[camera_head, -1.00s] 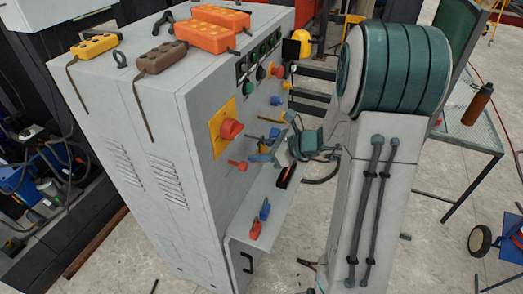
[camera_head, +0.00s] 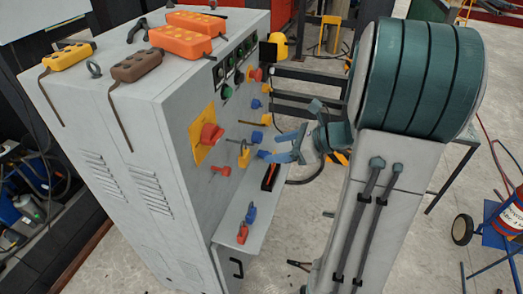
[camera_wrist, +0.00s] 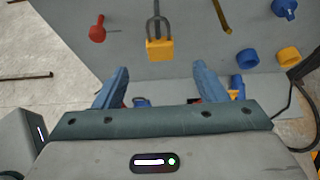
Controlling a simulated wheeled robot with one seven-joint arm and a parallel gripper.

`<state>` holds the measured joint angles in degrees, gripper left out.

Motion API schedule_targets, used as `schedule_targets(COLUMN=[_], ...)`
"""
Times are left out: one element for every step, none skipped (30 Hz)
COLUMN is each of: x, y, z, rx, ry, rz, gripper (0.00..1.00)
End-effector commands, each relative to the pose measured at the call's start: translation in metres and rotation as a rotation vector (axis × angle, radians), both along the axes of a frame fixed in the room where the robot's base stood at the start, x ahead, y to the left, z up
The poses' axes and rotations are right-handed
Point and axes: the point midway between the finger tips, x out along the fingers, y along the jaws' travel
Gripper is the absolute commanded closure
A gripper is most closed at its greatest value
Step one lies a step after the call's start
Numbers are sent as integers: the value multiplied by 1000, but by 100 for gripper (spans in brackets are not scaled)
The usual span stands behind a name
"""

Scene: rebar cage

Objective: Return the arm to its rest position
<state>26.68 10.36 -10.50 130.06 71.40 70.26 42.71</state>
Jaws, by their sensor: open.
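My gripper (camera_head: 284,146) is open, with its two bluish fingers spread and nothing between them. It is in front of the control panel side of the grey cabinet (camera_head: 110,200). In the wrist view my gripper (camera_wrist: 160,70) faces the panel, and a yellow padlock (camera_wrist: 160,49) hangs by its shackle just beyond the fingertips, apart from them. The yellow padlock also shows in the head view (camera_head: 244,156), left of the fingers. My arm (camera_head: 370,215) is extended, its large teal joint at the upper right.
A red rotary switch (camera_head: 210,134) on a yellow plate and a red lock-like part (camera_head: 221,170) are on the panel. A ledge (camera_head: 225,232) below holds small red and blue items. Orange boxes (camera_head: 180,40) lie on top.

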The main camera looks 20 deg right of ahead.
Motion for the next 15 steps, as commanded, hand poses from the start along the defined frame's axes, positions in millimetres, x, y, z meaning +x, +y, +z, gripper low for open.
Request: schedule_targets(x=[-3, -5, -7, -8, -9, -10, -11, -11, -12, -12, -13, -15, -18, -22, -29], y=[-6, -8, -11, -12, -13, -14, -15, -16, -16, -15, -13, -9, -4, 3, 13], z=[4, 6, 7, 8, 9, 10, 10, 11, 11, 11, 11, 12, 12, 12, 12], rx=[0, -1, 0, 0, 1, 1, 1, 1, 1, -1, -9, -27, -51, -79, -129], ry=[-3, -2, -1, -1, -1, 0, 0, 0, 1, 0, -2, -8, -15, -24, -40], rz=[-2, -2, -2, -2, -1, 0, 0, 0, 0, 3, 13, 38, 65, 101, 165], gripper=[35, 35, 35, 35, 35, 35, 35, 35, 35, 35, 35, 35, 35, 35, 35])
